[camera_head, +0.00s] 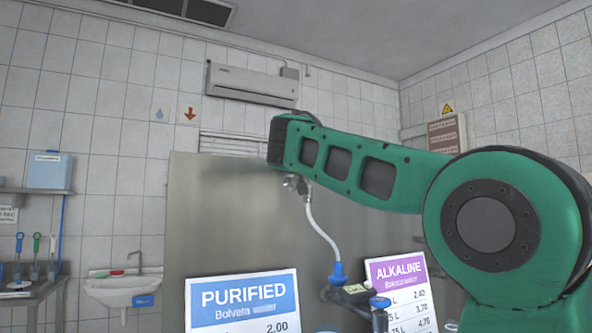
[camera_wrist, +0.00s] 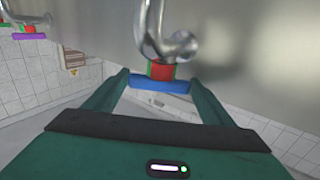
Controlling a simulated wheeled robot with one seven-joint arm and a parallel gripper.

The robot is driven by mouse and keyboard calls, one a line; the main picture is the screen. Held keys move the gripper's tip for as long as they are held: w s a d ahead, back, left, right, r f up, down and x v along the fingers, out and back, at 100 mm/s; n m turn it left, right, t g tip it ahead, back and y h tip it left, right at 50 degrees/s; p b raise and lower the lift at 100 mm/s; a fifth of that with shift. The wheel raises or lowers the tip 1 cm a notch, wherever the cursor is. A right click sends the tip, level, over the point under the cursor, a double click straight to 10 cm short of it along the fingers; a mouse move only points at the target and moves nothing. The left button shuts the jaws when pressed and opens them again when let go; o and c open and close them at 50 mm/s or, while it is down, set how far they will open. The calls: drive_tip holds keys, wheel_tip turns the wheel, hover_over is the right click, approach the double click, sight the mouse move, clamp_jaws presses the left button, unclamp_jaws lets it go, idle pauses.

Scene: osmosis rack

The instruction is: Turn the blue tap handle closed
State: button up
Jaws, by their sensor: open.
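In the wrist view, the blue tap handle (camera_wrist: 160,85) is a flat bar below a red and green collar on a shiny bent metal pipe (camera_wrist: 165,42). My green gripper (camera_wrist: 158,80) is open, with one finger at each end of the handle. The handle lies across the gap between the fingertips; I cannot tell whether they touch it. In the head view, my green arm crosses the right half and my gripper cannot be made out. The blue handle is not clearly seen there.
A second tap with a purple handle (camera_wrist: 29,36) is at the upper left of the wrist view. In the head view, a large metal panel (camera_head: 215,215) stands behind a pale hose (camera_head: 322,232), a PURIFIED sign (camera_head: 240,302) and an ALKALINE sign (camera_head: 400,285). A sink (camera_head: 125,288) is at left.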

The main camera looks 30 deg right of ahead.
drive_tip(key=c, duration=0.8)
drive_tip(key=shift+n+t+y, duration=0.3)
drive_tip(key=shift+n+y, duration=0.1)
drive_tip(key=shift+y, duration=0.2)
drive_tip(key=shift+n+t+y, duration=0.6)
drive_tip(key=shift+n+y, duration=0.6)
drive_tip(key=shift+y, duration=0.5)
drive_tip(key=shift+n+t+y, duration=0.3)
drive_tip(key=shift+n+y, duration=0.8)
drive_tip(key=shift+y, duration=0.6)
drive_tip(key=shift+n+y, duration=0.4)
drive_tip(key=shift+y, duration=0.3)
